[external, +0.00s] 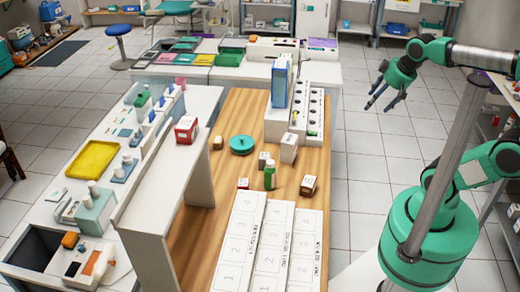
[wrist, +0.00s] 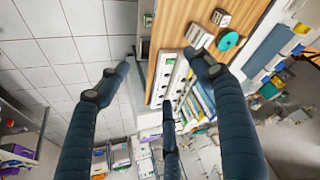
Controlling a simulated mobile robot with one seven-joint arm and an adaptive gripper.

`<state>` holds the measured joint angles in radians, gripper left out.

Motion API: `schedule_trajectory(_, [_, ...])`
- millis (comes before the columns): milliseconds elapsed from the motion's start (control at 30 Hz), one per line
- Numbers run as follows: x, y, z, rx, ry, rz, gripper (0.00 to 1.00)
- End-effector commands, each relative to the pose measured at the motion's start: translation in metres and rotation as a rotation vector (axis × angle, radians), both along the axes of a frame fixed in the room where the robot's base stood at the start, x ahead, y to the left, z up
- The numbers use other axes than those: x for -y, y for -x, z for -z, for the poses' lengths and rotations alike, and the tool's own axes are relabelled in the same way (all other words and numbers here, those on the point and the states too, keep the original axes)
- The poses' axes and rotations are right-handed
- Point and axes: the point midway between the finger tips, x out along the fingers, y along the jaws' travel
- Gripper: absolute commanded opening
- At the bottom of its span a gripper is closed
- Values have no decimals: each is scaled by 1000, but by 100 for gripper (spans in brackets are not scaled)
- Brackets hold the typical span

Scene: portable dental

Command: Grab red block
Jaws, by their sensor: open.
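A red block-like box (external: 186,130) with a pale label sits on the raised white shelf at the left of the wooden table (external: 235,115). A smaller red-and-white box (external: 243,184) stands on the table near the numbered white trays. I cannot make out either one clearly in the wrist view. My gripper (external: 381,101) is open and empty, up over the floor to the right of the table, well apart from both red things. Its dark fingers are spread in the wrist view (wrist: 157,88).
Between my gripper and the red box are a white holder (external: 316,112) with round openings, blue binders (external: 281,80), a green bottle (external: 270,175), a teal disc (external: 242,144) and small boxes. The tiled floor (external: 365,165) right of the table is clear.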

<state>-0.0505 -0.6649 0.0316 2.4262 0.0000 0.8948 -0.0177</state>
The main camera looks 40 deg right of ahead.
Motion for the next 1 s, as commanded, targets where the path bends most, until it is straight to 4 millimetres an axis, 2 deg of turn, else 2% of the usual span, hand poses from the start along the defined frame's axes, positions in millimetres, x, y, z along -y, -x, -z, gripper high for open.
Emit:
schedule_trajectory(233, [-34,-56,-10,-61,17,-106,66])
schedule_trajectory(533, [-90,-122,-4,-131,43,-237,66])
schedule_trajectory(767, [-141,-167,15,-186,65,-339,66])
schedule_trajectory(1000, [-202,-207,45,-239,92,-444,66])
